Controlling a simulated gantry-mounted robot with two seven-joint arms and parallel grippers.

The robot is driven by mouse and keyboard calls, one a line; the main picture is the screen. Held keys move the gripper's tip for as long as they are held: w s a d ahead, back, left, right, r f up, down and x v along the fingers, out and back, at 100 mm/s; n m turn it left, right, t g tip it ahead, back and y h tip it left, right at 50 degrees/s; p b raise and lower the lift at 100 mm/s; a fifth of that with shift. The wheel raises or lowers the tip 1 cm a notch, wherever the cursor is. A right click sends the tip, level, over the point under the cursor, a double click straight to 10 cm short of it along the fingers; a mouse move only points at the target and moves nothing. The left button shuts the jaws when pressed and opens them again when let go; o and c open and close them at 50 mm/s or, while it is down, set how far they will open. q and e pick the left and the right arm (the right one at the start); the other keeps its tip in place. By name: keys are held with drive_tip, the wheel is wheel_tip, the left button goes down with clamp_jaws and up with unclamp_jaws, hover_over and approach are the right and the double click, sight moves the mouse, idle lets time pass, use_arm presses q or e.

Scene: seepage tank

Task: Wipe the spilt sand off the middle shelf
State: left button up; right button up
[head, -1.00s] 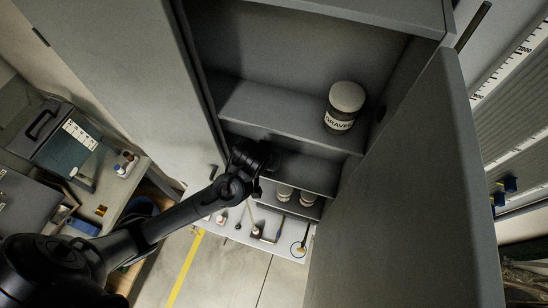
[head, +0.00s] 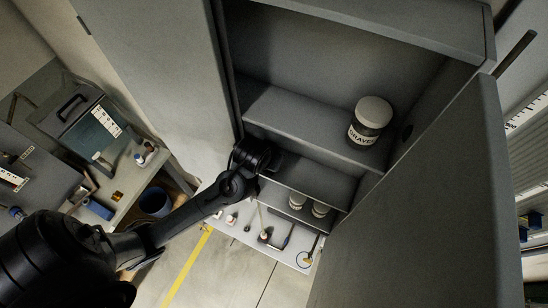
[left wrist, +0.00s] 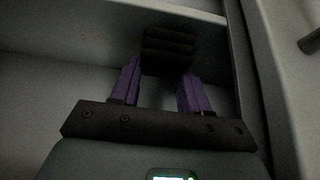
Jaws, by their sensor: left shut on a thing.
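The open grey cabinet's middle shelf (head: 315,178) shows below the shelf with the gravel jar. My left gripper (head: 268,158) is at the left end of the middle shelf, by the cabinet's left side. In the left wrist view its purple fingers (left wrist: 158,88) are shut on a dark ribbed block (left wrist: 168,45), close to a pale shelf edge. Whether the block touches the shelf cannot be told. I cannot make out any sand; my gripper and the dim light hide part of the shelf. My right gripper is not in view.
A jar labelled gravel (head: 371,120) stands on the shelf above. Smaller jars (head: 320,209) stand below the middle shelf. The open right door (head: 420,210) borders the right side. Several small tools lie on the cabinet bottom (head: 275,238). A cluttered bench (head: 130,185) is at left.

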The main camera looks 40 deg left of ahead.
use_arm(q)
drive_tip(key=shift+r, duration=3.05)
drive_tip(key=shift+r, duration=0.15)
